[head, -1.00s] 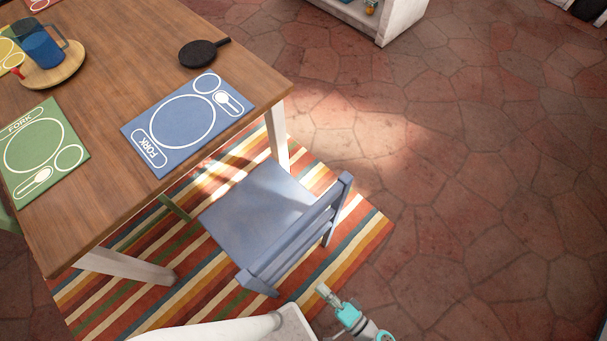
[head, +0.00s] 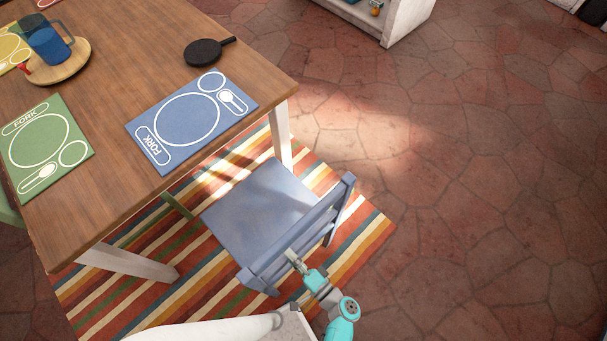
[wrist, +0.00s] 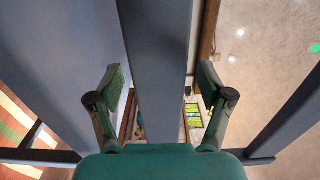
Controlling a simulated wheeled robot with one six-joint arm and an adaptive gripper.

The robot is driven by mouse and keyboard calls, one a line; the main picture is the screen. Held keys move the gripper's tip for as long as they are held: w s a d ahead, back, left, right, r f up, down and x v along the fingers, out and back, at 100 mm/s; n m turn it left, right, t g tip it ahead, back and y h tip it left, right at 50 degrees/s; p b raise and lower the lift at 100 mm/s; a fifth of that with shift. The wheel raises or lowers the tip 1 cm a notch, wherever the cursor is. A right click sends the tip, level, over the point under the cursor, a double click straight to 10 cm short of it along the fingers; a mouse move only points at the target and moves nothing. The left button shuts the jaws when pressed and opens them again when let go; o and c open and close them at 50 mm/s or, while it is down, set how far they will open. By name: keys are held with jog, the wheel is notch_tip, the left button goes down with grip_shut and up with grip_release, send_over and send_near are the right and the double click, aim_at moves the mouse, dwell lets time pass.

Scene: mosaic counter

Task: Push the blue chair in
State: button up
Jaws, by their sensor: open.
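The blue chair (head: 258,208) stands on the striped rug beside the wooden table (head: 110,135), its seat facing the table and its front edge close to the table's side. Its slatted back is on the side away from the table. My gripper (head: 292,256) is at the outer side of the chair's back in the head view. In the wrist view my gripper (wrist: 160,76) is open, with one finger on each side of a blue-grey bar of the chair (wrist: 156,50). I cannot tell whether the fingers touch it.
A blue placemat (head: 187,120) lies on the table near the chair, with a black pan-like item (head: 205,51) behind it. A white table leg (head: 281,135) stands just beyond the seat. The stone floor (head: 470,200) to the right is clear.

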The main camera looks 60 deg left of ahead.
jog(key=shift+s+a, duration=0.1)
jog(key=shift+a, duration=0.35)
jog(key=c, duration=1.5)
grip_shut()
jog(key=shift+a, duration=0.15)
